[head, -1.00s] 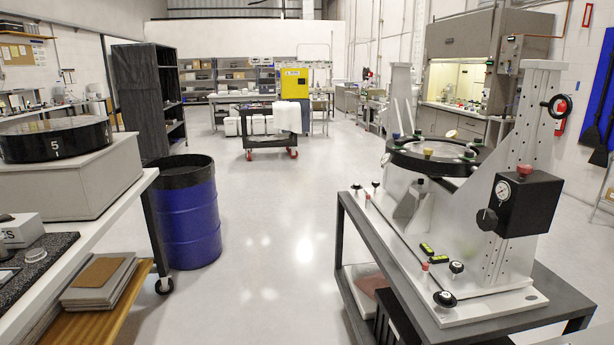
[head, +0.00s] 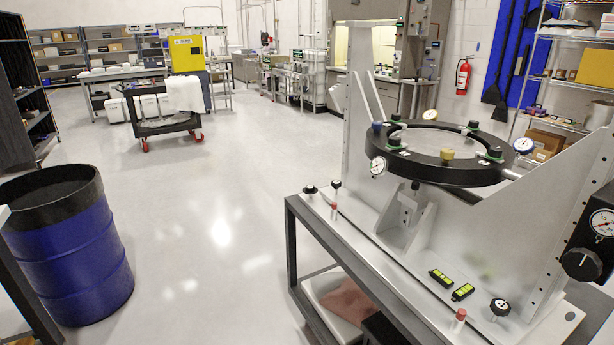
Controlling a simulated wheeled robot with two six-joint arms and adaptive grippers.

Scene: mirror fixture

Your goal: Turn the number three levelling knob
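The mirror fixture (head: 405,258) stands on a dark-framed cart at the right of the head view. Black levelling knobs with pale caps show on its base: one at the near right (head: 500,307), and two at the far left corner, an outer one (head: 310,189) and an inner one (head: 336,185). The near knob bears a mark that I cannot read surely. The far knobs' numbers are too small to read, so I cannot tell which is number three. Neither of my grippers is in view.
The cart frame (head: 291,230) borders open floor (head: 205,245) on its left. A blue drum (head: 68,255) stands at the left. A black ring (head: 440,165) with gauges sits on the fixture. A black box with a gauge and knob (head: 583,262) juts in at the right edge.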

